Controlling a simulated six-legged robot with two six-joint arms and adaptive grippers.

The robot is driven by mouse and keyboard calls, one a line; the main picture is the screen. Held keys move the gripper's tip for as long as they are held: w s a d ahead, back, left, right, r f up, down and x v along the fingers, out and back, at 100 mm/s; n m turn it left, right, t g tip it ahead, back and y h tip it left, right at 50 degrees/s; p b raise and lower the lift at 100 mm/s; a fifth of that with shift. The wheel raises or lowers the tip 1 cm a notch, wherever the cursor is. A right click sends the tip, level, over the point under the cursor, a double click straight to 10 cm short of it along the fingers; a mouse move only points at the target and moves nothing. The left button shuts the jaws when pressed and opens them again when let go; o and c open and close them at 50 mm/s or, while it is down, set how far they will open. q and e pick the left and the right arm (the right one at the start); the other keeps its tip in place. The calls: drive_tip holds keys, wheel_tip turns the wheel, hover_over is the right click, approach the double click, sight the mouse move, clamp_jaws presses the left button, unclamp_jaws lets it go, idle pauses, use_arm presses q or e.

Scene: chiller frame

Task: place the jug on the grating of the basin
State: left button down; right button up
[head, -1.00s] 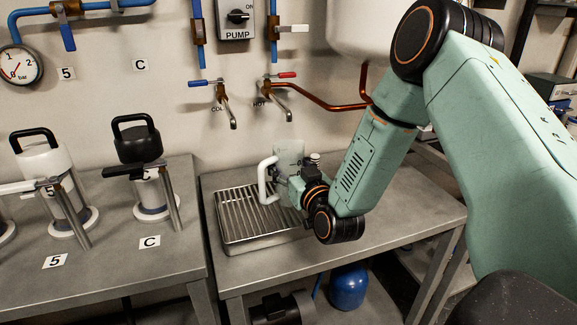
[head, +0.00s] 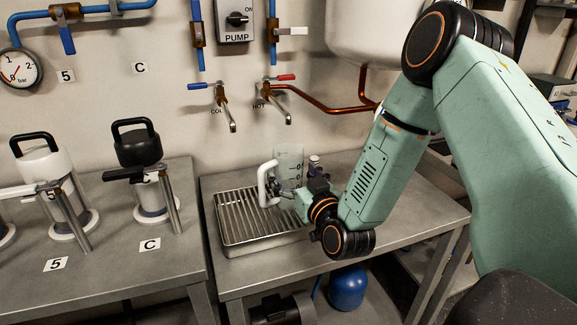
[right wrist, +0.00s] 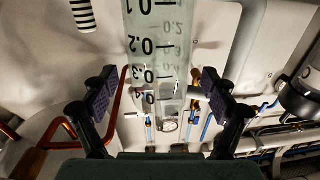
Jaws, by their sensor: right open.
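In the right wrist view the jug (right wrist: 156,45) shows between the two spread fingers of the gripper (right wrist: 157,88), with gaps on both sides. My left gripper is out of view.
Cold (head: 226,112) and hot (head: 277,103) taps jut from the wall above the basin. Two lidded vessels (head: 140,145) (head: 43,160) stand on the left bench. The right bench top is clear right of the basin.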

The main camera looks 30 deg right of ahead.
drive_tip(key=s+a+p, duration=0.1)
drive_tip(key=s, duration=0.7)
drive_tip(key=shift+s+p, duration=0.35)
drive_tip(key=shift+p, duration=0.05)
